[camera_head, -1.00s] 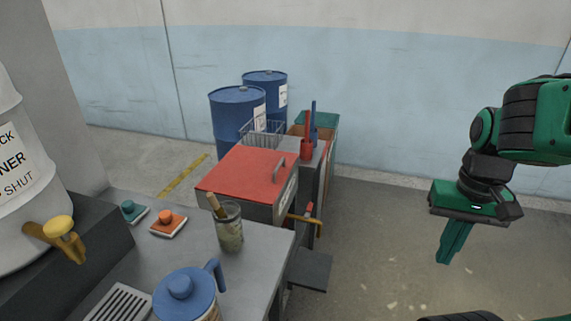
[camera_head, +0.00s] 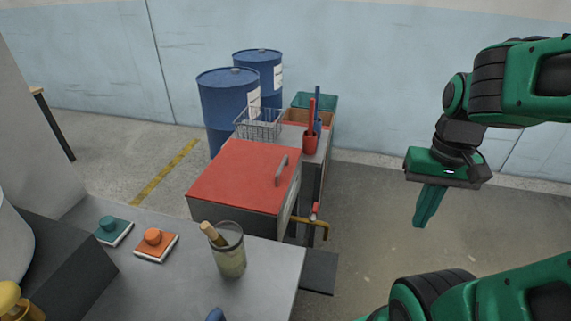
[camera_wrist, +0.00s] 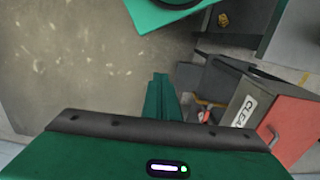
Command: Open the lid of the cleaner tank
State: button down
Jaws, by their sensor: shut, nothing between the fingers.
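The cleaner tank (camera_head: 238,223) is a grey box with a red lid (camera_head: 240,172) and a grey bar handle (camera_head: 282,170) near the lid's right edge. The lid lies flat and closed. In the wrist view the tank (camera_wrist: 233,95) shows at the right with a partly visible "CLEA" label, and the red lid (camera_wrist: 290,140) and handle (camera_wrist: 271,134) are at the right edge. My gripper (camera_head: 420,222) is green, points down and is shut and empty, in the air well to the right of the tank. Its fingers (camera_wrist: 160,100) show in the wrist view.
Blue drums (camera_head: 222,105), a wire basket (camera_head: 259,124) and a red holder (camera_head: 310,140) stand behind. Open floor lies between tank and gripper.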

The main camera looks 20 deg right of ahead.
jog(key=m+t+y, duration=0.4)
jog(key=m+y, duration=0.2)
jog(key=m, duration=1.2)
send_near(283, 173)
jog(key=x, duration=0.5)
